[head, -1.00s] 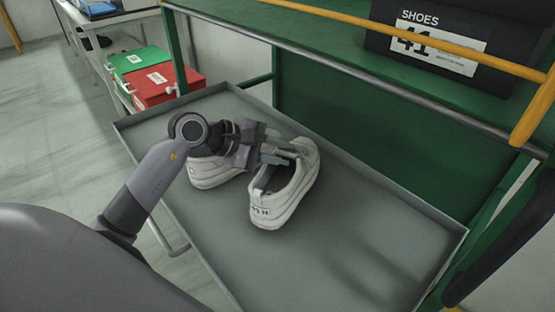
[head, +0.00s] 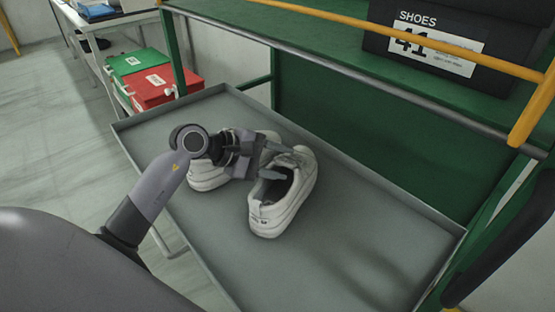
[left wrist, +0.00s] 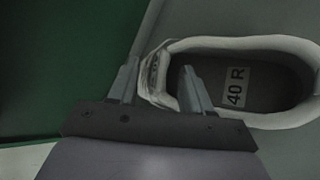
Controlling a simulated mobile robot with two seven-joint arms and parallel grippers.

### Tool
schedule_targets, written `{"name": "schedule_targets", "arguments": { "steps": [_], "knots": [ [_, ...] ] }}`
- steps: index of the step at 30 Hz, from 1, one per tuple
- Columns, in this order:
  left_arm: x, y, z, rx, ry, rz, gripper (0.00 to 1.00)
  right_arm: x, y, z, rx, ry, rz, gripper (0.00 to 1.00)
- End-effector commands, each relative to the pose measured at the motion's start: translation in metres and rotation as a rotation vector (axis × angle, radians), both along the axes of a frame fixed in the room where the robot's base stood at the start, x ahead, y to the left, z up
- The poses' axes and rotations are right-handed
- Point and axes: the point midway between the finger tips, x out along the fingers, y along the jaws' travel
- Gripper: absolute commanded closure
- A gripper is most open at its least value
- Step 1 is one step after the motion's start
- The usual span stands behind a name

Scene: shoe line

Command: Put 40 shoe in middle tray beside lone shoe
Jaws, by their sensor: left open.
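Two white shoes stand side by side in the grey tray (head: 375,225). The right-hand shoe (head: 284,208) lies with its heel toward me, and its insole label reads "40 R" in the left wrist view (left wrist: 235,88). The other shoe (head: 206,174) is to its left, partly hidden behind my arm. My left gripper (head: 275,162) is open at the front part of the right-hand shoe. In the left wrist view its fingers (left wrist: 158,85) are apart, one outside the shoe and one over its opening. My right gripper is not in view.
A dark box marked "SHOES 41" (head: 440,45) stands on the green shelf above, behind a yellow rail (head: 400,35). Green (head: 137,62) and red (head: 163,92) boxes sit beyond the far left. The tray's right part is bare.

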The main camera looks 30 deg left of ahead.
Motion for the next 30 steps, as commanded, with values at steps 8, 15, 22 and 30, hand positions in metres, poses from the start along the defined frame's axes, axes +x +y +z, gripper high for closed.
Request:
{"name": "schedule_targets", "arguments": {
  "steps": [8,15,22,30],
  "knots": [
    [-0.032,0.030,0.022,0.007,0.003,0.003,0.49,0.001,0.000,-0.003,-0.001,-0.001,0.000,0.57],
    [-0.063,0.056,0.046,0.003,0.002,0.001,0.49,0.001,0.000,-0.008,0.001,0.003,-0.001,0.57],
    [-0.076,0.067,0.058,0.001,0.001,0.000,0.49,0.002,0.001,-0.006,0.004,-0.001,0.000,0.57],
    [-0.078,0.069,0.060,0.000,0.000,0.000,0.49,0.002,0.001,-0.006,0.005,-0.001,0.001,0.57]
  ]
}}
